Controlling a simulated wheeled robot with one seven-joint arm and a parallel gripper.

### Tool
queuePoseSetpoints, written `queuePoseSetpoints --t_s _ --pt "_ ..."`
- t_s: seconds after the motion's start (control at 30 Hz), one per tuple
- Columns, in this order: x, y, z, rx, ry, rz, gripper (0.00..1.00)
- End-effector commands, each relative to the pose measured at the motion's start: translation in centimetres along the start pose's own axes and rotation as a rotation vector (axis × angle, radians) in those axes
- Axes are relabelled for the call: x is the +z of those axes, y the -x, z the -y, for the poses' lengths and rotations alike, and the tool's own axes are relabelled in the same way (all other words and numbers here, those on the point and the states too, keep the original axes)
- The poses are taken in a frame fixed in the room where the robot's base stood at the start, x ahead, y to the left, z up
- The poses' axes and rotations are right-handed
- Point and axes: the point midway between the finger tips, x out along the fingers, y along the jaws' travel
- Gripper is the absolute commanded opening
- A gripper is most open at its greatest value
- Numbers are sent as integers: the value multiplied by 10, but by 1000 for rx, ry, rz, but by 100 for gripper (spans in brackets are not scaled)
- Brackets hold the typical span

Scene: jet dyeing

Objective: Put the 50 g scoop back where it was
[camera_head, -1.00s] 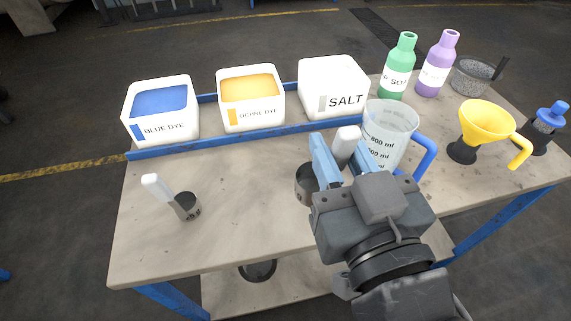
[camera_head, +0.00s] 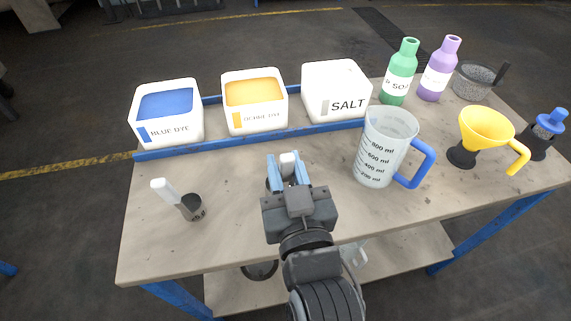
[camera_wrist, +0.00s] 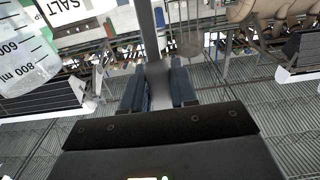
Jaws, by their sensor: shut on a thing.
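My gripper (camera_head: 289,174) is shut on the white handle of a scoop (camera_head: 288,160) over the middle of the table, left of the measuring jug. The scoop's dark cup is mostly hidden behind my fingers, and I cannot read its size mark. In the wrist view the handle (camera_wrist: 158,85) stands between my two fingers (camera_wrist: 158,92). A second scoop (camera_head: 192,207), with a white handle and dark metal cup, rests on the table's left part. Its mark is too small to read.
The table (camera_head: 235,235) is clear between the second scoop and my gripper. The clear jug (camera_head: 376,160) with blue handle stands to the right, beside a yellow funnel (camera_head: 487,127). Blue dye (camera_head: 168,132), ochre dye (camera_head: 255,117) and salt (camera_head: 342,101) bins stand behind a blue rail (camera_head: 250,139).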

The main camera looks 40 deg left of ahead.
Motion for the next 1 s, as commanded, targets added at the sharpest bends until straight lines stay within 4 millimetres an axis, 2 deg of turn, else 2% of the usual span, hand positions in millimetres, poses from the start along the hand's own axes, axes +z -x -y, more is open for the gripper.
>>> queuePoseSetpoints --t_s 0.27,0.3,0.57,0.9,1.0 --pt "3 0 0 0 0 -1 0" --pt "4 0 0 0 0 0 28" --pt "2 0 0 0 0 0 53" --pt "-3 1 0 0 0 0 53" --pt "2 14 0 1 -1 1 53"
